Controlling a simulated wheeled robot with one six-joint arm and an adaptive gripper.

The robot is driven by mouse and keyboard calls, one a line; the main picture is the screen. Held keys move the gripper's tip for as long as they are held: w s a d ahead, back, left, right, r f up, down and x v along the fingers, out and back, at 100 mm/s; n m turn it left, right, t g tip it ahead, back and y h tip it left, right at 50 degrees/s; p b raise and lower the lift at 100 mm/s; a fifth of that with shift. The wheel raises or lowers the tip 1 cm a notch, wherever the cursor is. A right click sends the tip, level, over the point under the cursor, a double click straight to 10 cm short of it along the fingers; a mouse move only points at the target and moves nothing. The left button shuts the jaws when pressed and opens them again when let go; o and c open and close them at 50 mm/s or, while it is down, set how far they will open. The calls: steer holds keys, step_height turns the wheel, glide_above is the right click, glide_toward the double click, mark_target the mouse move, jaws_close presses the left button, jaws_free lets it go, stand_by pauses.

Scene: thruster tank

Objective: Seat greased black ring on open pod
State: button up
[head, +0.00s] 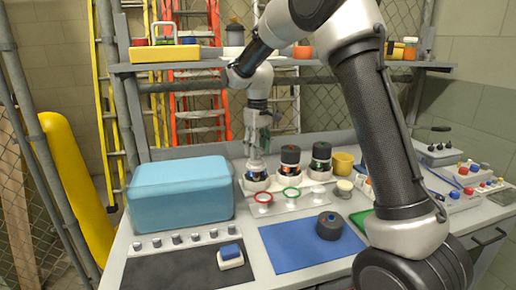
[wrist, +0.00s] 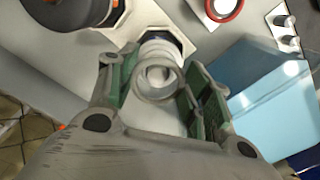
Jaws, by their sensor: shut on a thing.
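My gripper (wrist: 163,95) points down over the left end of the pod row. Its green-padded fingers are shut on a pale, ribbed cylindrical part (wrist: 160,58) with a round open end. That part lines up with a pale holder at the left end of the row; I cannot tell whether it is clear of it. In the head view my gripper (head: 262,130) covers much of this spot. Two black-topped pods (head: 290,157) (head: 321,157) stand to the right. A black round cap-like piece (head: 330,226) lies on the blue mat (head: 285,250). I cannot make out a greased black ring.
A blue box (head: 180,195) stands close left of my gripper. A plate with red (head: 263,197) and green (head: 291,195) rings lies in front of the pods. A yellow cup (head: 343,162) stands right. A shelf (head: 200,66) crosses behind. The dark mat (head: 175,270) has free room.

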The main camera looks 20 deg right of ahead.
steer(key=shift+f, duration=1.4)
stand_by(0.8)
steer(key=o, duration=0.9)
step_height(320, 180, up, 12)
stand_by(0.5)
